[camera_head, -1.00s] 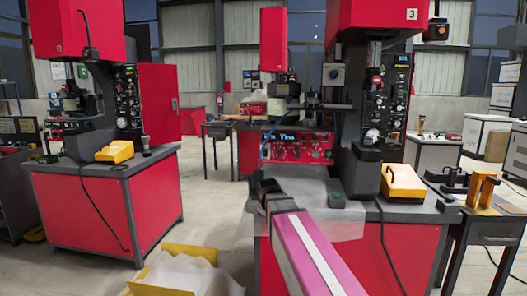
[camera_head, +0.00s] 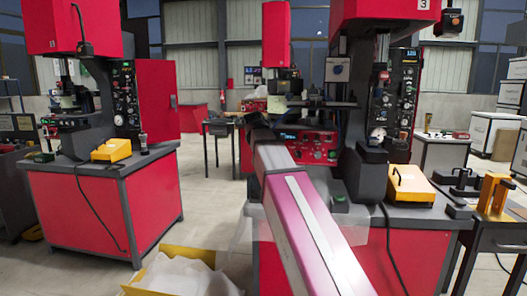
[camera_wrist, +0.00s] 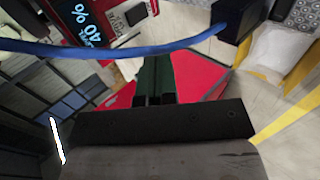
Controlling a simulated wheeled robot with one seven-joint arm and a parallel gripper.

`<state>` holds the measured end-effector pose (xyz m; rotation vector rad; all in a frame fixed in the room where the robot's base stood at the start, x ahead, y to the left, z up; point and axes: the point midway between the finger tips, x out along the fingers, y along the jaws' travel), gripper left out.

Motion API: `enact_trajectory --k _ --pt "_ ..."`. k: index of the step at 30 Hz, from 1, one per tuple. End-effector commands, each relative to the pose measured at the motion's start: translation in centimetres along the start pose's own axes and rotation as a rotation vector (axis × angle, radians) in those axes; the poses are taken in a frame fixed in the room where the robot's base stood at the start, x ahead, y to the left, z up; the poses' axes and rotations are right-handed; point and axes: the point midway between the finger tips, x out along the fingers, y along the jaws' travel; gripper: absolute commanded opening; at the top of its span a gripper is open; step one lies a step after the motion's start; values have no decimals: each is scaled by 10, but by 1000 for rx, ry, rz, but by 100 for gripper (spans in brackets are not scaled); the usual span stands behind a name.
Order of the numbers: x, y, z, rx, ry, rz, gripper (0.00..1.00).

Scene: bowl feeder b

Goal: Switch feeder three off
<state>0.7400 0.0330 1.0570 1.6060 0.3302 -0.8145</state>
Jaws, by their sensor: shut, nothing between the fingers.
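Feeder three is the red and black machine (camera_head: 382,15) marked 3, at the right in the head view. A red control box (camera_head: 320,152) with a small lit display sits on its bench, partly covered by my arm. In the wrist view a lit display (camera_wrist: 88,22) reads 40 % on a red panel, with a dark square part (camera_wrist: 137,14) beside it that may be a switch. My gripper (camera_wrist: 154,62) is shut and empty, its dark green fingertips apart from the panel in the picture. In the head view the gripper is hard to make out at the arm's far end.
A blue cable (camera_wrist: 120,51) crosses the wrist view in front of the fingertips. A yellow case (camera_head: 411,185) and a black fixture (camera_head: 462,182) stand to the right. A yellow-edged bin (camera_head: 170,275) lies below.

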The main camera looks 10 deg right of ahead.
Motion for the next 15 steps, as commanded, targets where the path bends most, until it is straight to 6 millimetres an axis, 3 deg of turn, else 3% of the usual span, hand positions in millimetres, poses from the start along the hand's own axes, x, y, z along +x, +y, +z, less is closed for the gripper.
enact_trajectory --k 15 --pt "-1 5 -1 -12 0 8 0"
